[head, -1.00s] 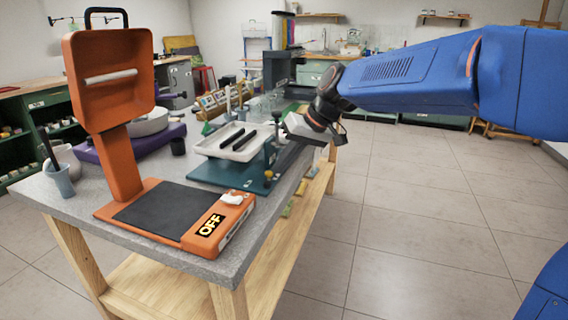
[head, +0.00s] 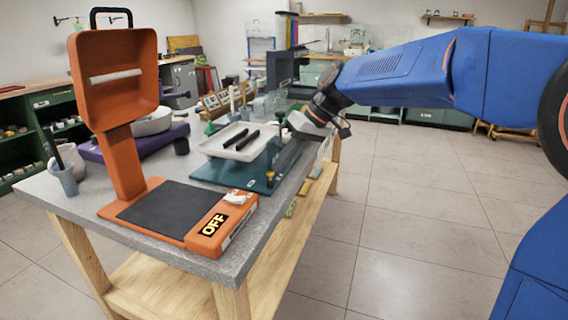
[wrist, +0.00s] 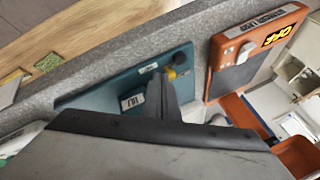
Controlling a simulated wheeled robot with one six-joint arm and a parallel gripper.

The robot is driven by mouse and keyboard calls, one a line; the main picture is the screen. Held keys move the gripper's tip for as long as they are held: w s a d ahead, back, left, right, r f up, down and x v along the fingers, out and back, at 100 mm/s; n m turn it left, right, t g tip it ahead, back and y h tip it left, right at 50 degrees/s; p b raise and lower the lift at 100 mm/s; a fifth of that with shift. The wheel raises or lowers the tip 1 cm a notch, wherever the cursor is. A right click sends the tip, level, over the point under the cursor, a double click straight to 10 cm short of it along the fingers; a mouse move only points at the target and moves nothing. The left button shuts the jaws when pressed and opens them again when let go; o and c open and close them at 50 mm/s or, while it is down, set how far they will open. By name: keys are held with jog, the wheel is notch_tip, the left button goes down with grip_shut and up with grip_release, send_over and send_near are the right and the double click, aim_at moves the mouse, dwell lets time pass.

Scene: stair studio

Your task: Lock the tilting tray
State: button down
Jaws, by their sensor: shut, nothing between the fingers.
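The tilting tray (head: 213,148) is a shallow white tray holding two black bars, mounted over a teal base (head: 232,183). It looks slanted in the head view. The teal base (wrist: 110,92) carries a label reading TILT in the wrist view. A small yellow knob (head: 270,175) stands at the base's near right corner. My gripper (head: 298,124) is at the tray's right side, shut and empty. In the wrist view its dark finger (wrist: 162,98) overlaps the base; contact cannot be told.
An orange device (head: 208,228) marked OFF, with a raised lid (head: 120,105), stands at the bench's near end. Cups, a purple item (head: 110,152) and racks crowd the back and left. The bench's right edge is close to my gripper. The floor to the right is clear.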

jog(key=n+g, duration=0.1)
jog(key=a+n+g, duration=0.1)
jog(key=n, duration=0.1)
jog(key=shift+w+a+n, duration=0.2)
jog(key=shift+w+n, duration=0.1)
jog(key=shift+w, duration=0.1)
jog(key=shift+a, duration=0.35)
dwell(0.4)
jog(key=shift+s+d, duration=0.55)
jog(key=shift+s, duration=0.05)
jog(key=shift+w+d+r, duration=0.1)
jog(key=shift+w+d, duration=0.15)
jog(key=shift+w, duration=0.25)
jog(key=w+d, duration=0.1)
jog(key=w+d+r, duration=0.1)
jog(key=w, duration=0.1)
jog(key=shift+d+r, duration=0.15)
jog(key=shift+d, duration=0.05)
jog(key=v, duration=0.8)
jog(key=shift+r, duration=0.5)
